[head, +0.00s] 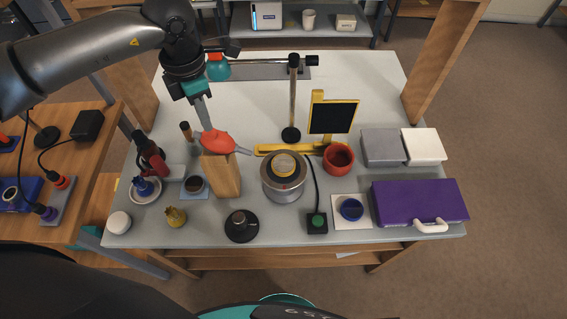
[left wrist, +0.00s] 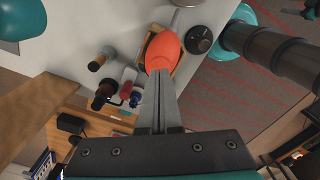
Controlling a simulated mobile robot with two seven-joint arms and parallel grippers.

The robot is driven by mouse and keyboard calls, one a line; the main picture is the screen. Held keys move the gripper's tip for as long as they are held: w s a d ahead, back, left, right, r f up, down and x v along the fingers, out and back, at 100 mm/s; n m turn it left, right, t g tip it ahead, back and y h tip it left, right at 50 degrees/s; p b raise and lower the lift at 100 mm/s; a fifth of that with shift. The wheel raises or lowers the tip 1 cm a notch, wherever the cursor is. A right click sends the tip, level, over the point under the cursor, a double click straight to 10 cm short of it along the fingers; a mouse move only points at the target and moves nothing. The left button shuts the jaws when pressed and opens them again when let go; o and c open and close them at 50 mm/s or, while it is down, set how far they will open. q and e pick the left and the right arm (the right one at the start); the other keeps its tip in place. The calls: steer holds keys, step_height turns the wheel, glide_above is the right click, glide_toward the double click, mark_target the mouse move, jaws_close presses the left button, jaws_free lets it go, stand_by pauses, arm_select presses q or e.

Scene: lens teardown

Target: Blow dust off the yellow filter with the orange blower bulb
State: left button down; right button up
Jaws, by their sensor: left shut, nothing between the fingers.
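The orange blower bulb (head: 217,142) lies on top of a wooden block (head: 222,177), its grey nozzle pointing right toward a round grey metal stand (head: 283,188). A round yellow piece (head: 283,163), which looks like the yellow filter, sits on that stand; dust on it is too small to tell. My left gripper (head: 206,123) reaches down from above, its fingers shut and empty, tips at the bulb's upper side. In the left wrist view the shut fingers (left wrist: 160,95) point at the bulb (left wrist: 163,47); whether they touch it I cannot tell. My right gripper is not in view.
A post with a side arm (head: 292,100) stands behind the stand. A yellow holder with a black panel (head: 333,117) and a red cup (head: 338,158) are to its right. A purple case (head: 418,203) lies at the right. The table's back left is mostly clear.

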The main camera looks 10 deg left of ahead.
mark_target(209, 133)
arm_select(q)
steer(key=shift+f, duration=0.2)
steer(key=shift+f+b, duration=1.35)
steer(key=shift+r, duration=0.1)
steer(key=shift+r+p, duration=1.05)
steer(key=shift+r, duration=0.5)
steer(key=shift+f, duration=0.2)
